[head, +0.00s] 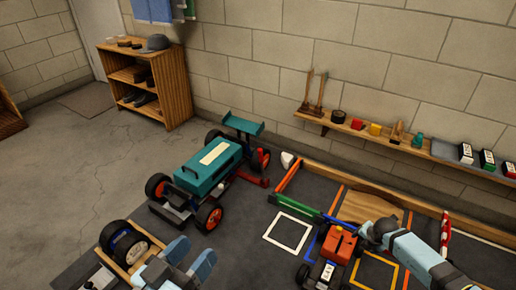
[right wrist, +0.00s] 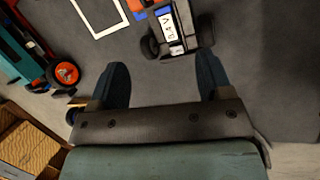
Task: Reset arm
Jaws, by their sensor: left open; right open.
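My left gripper (head: 190,254) is at the bottom of the head view, open, its two blue-grey fingers apart with nothing seen between them. It is beside a wooden holder with a dark wheel (head: 124,246). My right arm comes in from the right in the head view; its fingers are hard to make out there. In the right wrist view my right gripper (right wrist: 164,72) is open and empty, its two dark fingers wide apart. A small car with an orange top (head: 338,245) is near it. That car's labelled end (right wrist: 170,26) shows beyond the fingers, apart from them.
A large teal racecar (head: 212,168) stands on the dark mat, left of a white square outline (head: 288,233). Coloured bars and a wooden board (head: 370,207) lie behind the small car. A wall shelf (head: 380,137) holds small items. A wooden bookcase (head: 172,90) stands at back left.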

